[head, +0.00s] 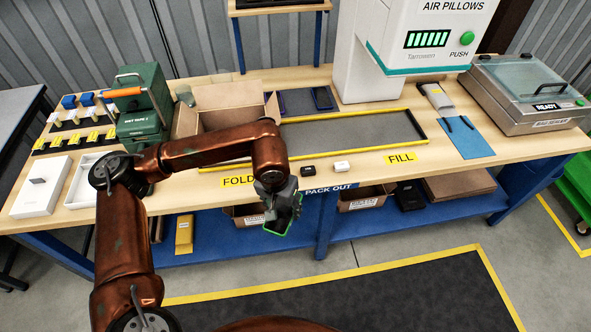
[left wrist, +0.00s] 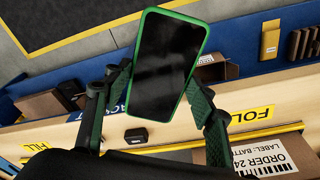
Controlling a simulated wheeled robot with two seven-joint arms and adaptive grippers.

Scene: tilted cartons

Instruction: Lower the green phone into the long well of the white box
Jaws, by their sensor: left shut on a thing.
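My left gripper (head: 277,199) is shut on the green phone (head: 285,218) and holds it out past the table's front edge, near the PACK OUT label. In the left wrist view the phone (left wrist: 166,62) is tilted, its dark screen facing the camera and its green rim showing, between the fingers of the gripper (left wrist: 160,97). An open white box (head: 84,181) lies at the left end of the table, well away from the phone. My arm covers part of the box, and its inside shows poorly. My right gripper is not in view.
A white lid-like piece (head: 38,190) lies left of the box. A green tape machine (head: 142,108) and an open carton (head: 225,108) stand behind my arm. Small black (head: 308,170) and white (head: 342,166) items lie near the front edge. A blue shelf (head: 225,248) runs below.

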